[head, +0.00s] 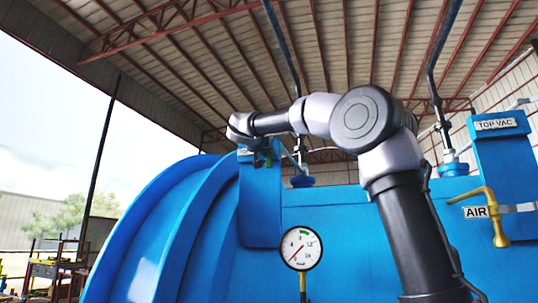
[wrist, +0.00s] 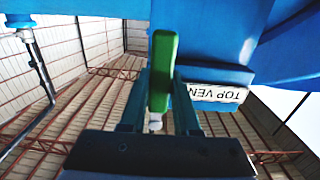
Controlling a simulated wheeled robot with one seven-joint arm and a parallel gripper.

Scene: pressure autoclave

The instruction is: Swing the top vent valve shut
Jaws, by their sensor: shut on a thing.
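The top vent valve's green handle (wrist: 163,70) stands between the two fingers of my gripper (wrist: 159,78) in the wrist view, and the gripper is shut on it. Beside the handle is a white label (wrist: 215,93) reading "TOP VEN", with the rest cut off or hidden. In the head view a small bit of green handle (head: 267,160) shows at the top of a blue upright plate (head: 261,210), just below my gripper (head: 262,149). The valve body is mostly hidden, so I cannot tell its exact angle.
The large blue autoclave (head: 335,215) fills the lower middle. A pressure gauge (head: 301,248) stands in front of it. At right are a plate labelled TOP VAC (head: 497,124) and a yellow AIR valve handle (head: 492,207). Vertical pipes rise behind my arm.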

